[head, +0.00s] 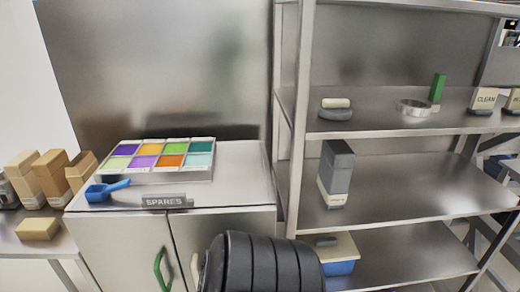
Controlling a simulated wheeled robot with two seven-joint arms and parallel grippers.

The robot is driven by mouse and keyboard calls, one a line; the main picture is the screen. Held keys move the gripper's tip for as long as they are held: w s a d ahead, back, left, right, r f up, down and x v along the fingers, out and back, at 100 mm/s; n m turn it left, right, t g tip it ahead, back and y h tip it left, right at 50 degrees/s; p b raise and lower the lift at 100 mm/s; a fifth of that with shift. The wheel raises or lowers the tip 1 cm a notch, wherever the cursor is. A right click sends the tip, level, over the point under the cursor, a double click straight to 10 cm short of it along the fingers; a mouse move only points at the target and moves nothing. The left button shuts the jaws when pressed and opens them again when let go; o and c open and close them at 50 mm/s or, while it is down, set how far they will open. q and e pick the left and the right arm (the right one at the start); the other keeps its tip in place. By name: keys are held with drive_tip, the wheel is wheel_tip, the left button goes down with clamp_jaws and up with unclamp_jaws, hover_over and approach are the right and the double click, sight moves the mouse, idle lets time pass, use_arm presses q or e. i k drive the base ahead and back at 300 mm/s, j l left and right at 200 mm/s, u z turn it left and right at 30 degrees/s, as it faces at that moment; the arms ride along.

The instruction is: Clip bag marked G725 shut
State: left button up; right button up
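No marking G725 can be read on anything in view. Several tan, bag-like blocks stand at the far left, among them a tan upright one (50,175); a shorter tan block (38,229) lies in front of them. A tall grey package (337,170) with a cream lower band stands on the middle shelf; any mark on it is too small to read. I cannot make out a clip for certain. Neither of my grippers shows in the head view.
A tray (190,178) with several coloured compartments sits on the cabinet (240,192), beside a blue scoop (104,191) and a SPARES sign (166,201). The upper shelf (375,119) holds a metal ring (412,108), a green block (437,88) and a CLEAN block (484,98).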

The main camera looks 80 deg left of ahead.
sight(78, 171)
drive_tip(key=k+u, duration=0.3)
drive_tip(key=u, duration=0.15)
drive_tip(key=k+j+u, duration=0.15)
drive_tip(key=k+u, duration=0.15)
drive_tip(key=u, duration=3.25)
